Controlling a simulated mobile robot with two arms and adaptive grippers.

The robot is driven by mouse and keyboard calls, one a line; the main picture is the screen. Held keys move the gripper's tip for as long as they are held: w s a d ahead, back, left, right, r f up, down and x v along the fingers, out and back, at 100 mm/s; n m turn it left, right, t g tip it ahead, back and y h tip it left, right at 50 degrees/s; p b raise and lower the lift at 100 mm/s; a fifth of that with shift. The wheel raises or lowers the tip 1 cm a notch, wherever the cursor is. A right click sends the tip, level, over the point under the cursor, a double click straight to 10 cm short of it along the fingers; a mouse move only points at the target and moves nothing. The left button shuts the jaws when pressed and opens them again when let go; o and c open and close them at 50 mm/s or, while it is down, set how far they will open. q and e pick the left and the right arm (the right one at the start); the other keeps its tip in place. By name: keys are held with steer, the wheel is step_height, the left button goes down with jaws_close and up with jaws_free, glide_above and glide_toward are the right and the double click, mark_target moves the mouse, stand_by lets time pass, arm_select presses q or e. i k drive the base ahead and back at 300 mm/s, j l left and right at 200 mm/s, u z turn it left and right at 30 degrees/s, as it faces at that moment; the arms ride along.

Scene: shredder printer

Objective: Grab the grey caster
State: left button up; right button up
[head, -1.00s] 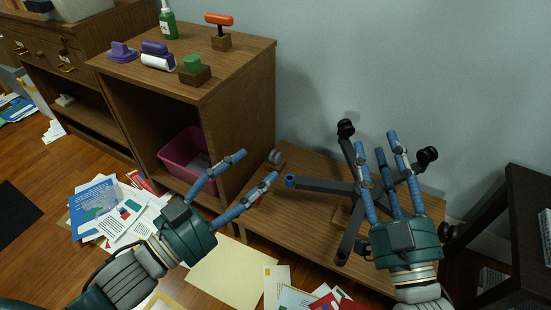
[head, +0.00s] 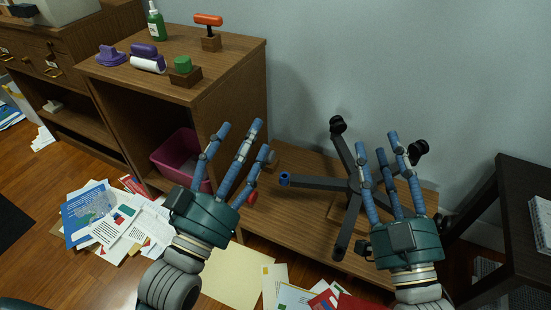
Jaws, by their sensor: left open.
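The grey caster (head: 271,157) is small and rounded. It rests on the low wooden table (head: 290,222) near its back left corner, beside the cabinet, and is partly hidden by my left gripper's fingers. My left gripper (head: 243,140) is open and empty, fingers pointing up the picture, just left of the caster in this view. I cannot tell whether they touch. My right gripper (head: 378,147) has its fingers apart in front of the dark chair base (head: 320,186). Whether it touches the base is unclear.
The chair base has black casters (head: 337,124) and a blue end (head: 285,179) on one leg. A small red object (head: 252,197) is partly hidden by my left fingers. A wooden cabinet (head: 225,85) with a pink bin (head: 172,160) stands left. Papers (head: 115,220) cover the floor.

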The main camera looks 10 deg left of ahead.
mark_target(270, 157)
steer(key=k+j+z, duration=0.1)
steer(key=j+z, duration=0.25)
steer(key=k+j+z, duration=0.15)
steer(key=z, duration=0.2)
steer(key=k+j+z, duration=0.15)
steer(key=z, duration=0.15)
